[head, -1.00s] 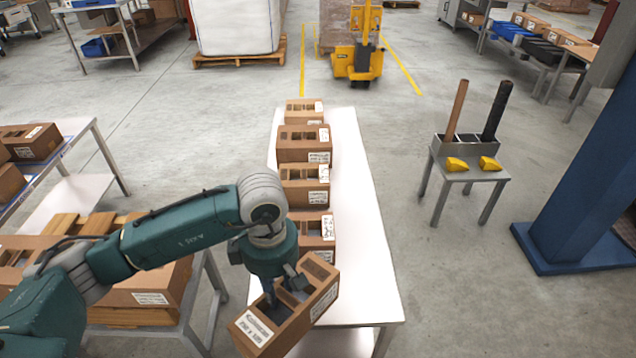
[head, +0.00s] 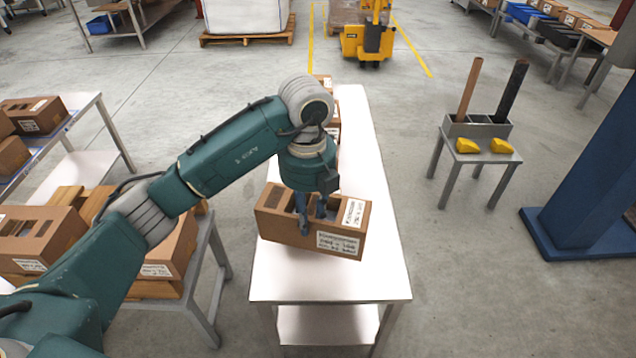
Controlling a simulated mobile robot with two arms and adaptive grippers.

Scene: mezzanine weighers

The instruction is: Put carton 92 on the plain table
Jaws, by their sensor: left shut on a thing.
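My left gripper (head: 305,215) is shut on a brown open-top carton (head: 283,233) with white labels. The label print is too small to read for sure, so I cannot tell its number. The carton is over the near half of a long white-topped table (head: 330,281); whether its underside touches the top is hard to tell. Other brown cartons (head: 322,79) stand in a row on the table beyond it, mostly hidden by my arm. My right gripper is not in view.
Bare table top shows in front of the held carton and along the right side. At left, a bench carries more cartons (head: 38,231), and a shelf behind holds others (head: 36,115). A small grey stand (head: 474,155) with two upright rolls and yellow pieces is at right, near a blue column (head: 590,170).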

